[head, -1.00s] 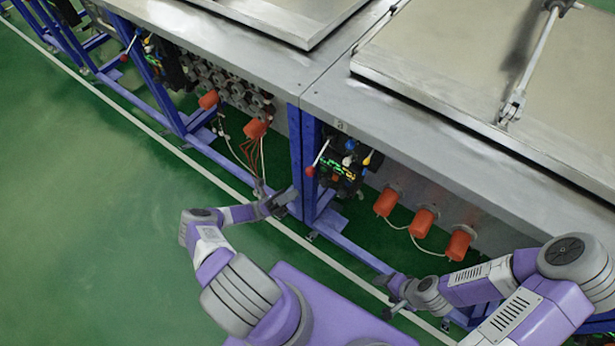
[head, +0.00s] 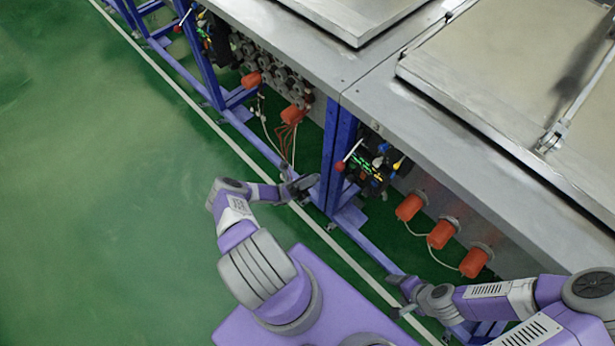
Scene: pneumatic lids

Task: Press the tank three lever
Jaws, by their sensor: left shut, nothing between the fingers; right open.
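A lever with a red knob (head: 340,166) and a thin light rod sticks out from a dark valve block (head: 368,172) under the near tank's edge, beside a blue post. A second red-knobbed lever (head: 178,28) is on the tank further back at the upper left.
Metal tanks with lids (head: 520,120) fill the right and top. Blue frame posts (head: 338,150) and a low blue rail border the tanks. Orange caps (head: 442,234) with white hoses protrude below the near tank. The green floor (head: 90,200) at left is clear.

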